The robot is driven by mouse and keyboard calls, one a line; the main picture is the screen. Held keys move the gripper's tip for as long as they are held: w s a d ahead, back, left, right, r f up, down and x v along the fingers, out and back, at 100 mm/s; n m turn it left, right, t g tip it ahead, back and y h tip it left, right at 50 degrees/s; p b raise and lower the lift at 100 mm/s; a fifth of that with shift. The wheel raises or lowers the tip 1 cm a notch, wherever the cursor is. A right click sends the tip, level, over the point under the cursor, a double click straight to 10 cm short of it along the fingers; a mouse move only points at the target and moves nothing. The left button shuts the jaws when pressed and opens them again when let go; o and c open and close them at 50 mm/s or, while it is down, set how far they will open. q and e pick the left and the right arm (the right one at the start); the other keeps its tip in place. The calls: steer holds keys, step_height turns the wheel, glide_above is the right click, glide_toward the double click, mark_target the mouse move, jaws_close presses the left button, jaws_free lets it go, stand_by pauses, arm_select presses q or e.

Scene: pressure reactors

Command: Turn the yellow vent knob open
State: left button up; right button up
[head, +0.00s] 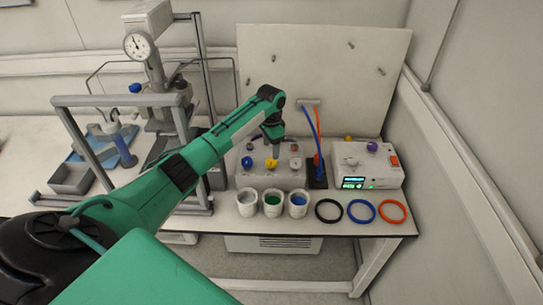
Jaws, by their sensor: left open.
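The yellow vent knob (271,163) sits on the sloped face of a grey valve box (262,180), between a blue knob (247,162) and a white knob (295,162). My left arm reaches in from the left, and my left gripper (275,155) points down right above the yellow knob. Its fingertips are small here and look close to the knob; I cannot tell whether they touch it. The gripper is open. My right gripper is not in view.
Three cups (272,203) stand in front of the valve box. Black, blue and orange rings (392,211) lie to their right. A control box (366,166) with green displays stands at the right. A framed reactor with a gauge (138,45) stands at the left. A panel (320,65) rises behind.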

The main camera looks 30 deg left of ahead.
mark_target(271, 161)
arm_select(q)
step_height(271, 161, down, 6)
steer(key=shift+r+p, duration=0.2)
steer(key=shift+p, duration=0.35)
steer(key=shift+f, duration=0.5)
steer(key=c, duration=1)
steer(key=shift+o, duration=0.2)
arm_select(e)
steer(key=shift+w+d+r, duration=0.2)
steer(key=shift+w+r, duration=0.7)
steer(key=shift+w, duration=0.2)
